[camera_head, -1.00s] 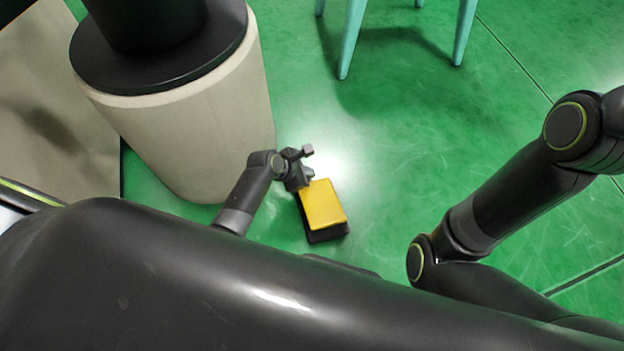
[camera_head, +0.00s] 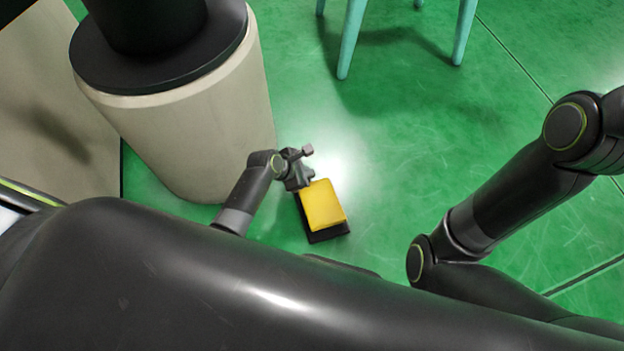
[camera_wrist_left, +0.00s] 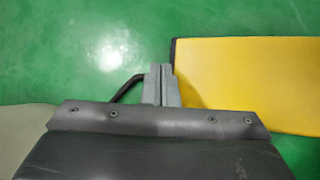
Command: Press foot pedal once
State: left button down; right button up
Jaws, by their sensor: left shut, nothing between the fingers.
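The foot pedal (camera_head: 324,205) has a yellow top on a black base and sits on the green floor in the head view. My left gripper (camera_head: 305,183) is at the pedal's far left corner, its fingers shut and empty. In the left wrist view the shut grey fingertips (camera_wrist_left: 160,72) are beside the left edge of the yellow pedal top (camera_wrist_left: 240,75). I cannot tell whether they touch it. My right arm shows at the right of the head view, but its gripper is out of view.
A beige round pedestal (camera_head: 190,145) with a black top stands close to the left of my left arm. Teal legs (camera_head: 352,40) of a piece of furniture stand at the back. The green floor (camera_head: 420,160) right of the pedal is clear.

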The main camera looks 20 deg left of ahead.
pick_arm(q)
jog(key=shift+f, duration=0.1)
jog(key=shift+s+d+f, duration=0.1)
jog(key=shift+f, duration=0.2)
dwell(0.4)
